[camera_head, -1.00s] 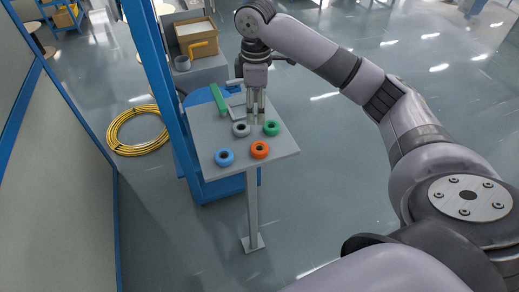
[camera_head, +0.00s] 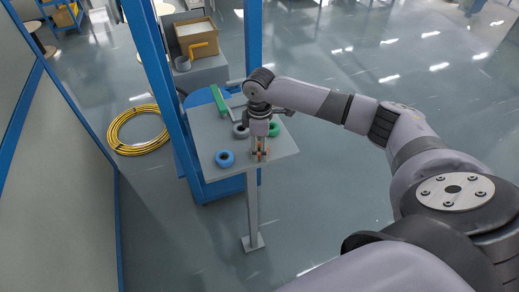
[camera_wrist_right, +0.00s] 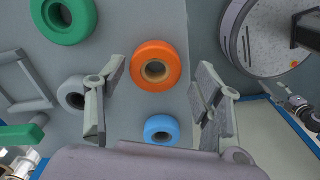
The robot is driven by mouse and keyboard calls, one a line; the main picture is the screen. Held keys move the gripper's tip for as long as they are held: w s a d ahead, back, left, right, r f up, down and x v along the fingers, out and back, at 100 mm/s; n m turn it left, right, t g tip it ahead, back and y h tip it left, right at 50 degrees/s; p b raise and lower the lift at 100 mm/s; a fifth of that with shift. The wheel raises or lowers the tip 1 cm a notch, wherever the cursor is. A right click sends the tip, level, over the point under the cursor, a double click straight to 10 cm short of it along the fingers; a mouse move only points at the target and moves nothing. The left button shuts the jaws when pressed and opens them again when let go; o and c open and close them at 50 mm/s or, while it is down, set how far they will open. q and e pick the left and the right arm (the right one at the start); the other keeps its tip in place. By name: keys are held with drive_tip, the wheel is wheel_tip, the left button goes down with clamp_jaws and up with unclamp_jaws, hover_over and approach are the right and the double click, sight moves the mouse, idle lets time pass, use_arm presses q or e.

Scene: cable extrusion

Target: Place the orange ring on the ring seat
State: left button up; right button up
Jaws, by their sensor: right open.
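The orange ring (camera_wrist_right: 155,50) lies flat on the small grey table (camera_head: 205,130). In the head view it is mostly hidden behind my right gripper (camera_head: 260,153), with bits of orange showing around the fingers. In the right wrist view, the open fingers of this gripper (camera_wrist_right: 160,74) are spread to the left and right of the ring, with nothing held. I cannot tell from the pictures whether the fingertips are at ring height. I cannot make out the ring seat with certainty. My left gripper is not in view.
A blue ring (camera_head: 225,158), a grey ring (camera_head: 240,131) and a green ring (camera_head: 273,129) lie nearby on the table. A green bar (camera_head: 218,100) and a grey frame are at its back. A blue post (camera_head: 165,90) stands close to its left.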

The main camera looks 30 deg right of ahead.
drive_tip(key=shift+f, duration=0.4)
drive_tip(key=c, duration=1.1)
drive_tip(key=shift+r, duration=0.1)
drive_tip(key=shift+c, duration=0.2)
